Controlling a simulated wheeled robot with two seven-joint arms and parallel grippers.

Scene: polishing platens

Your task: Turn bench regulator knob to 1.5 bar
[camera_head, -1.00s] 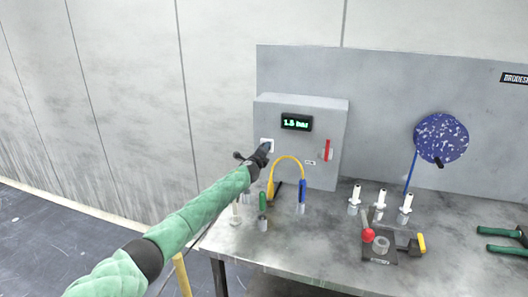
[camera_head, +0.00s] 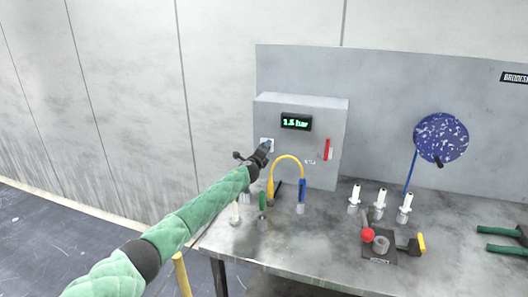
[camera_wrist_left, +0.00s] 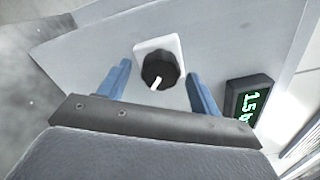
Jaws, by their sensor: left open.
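The regulator knob (camera_wrist_left: 160,70) is black with a white pointer line, on a white square plate (camera_wrist_left: 176,42) on the grey box (camera_head: 312,110). In the left wrist view the pointer slants toward the lower left of the picture. The display (camera_head: 296,122) on the box reads 1.5 bar in green; it also shows in the left wrist view (camera_wrist_left: 250,100). My left gripper (camera_head: 266,147) is in front of the knob. Its two blue fingers are spread, one on each side of the knob, with visible gaps. In the head view it mostly hides the knob. My right gripper is not seen.
A red lever (camera_head: 327,149) is on the box's right side. Several white-topped fittings (camera_head: 379,203), a red-knobbed fixture (camera_head: 378,246) and green-handled pliers (camera_head: 505,240) are on the bench. A blue speckled disc (camera_head: 441,138) hangs on the panel.

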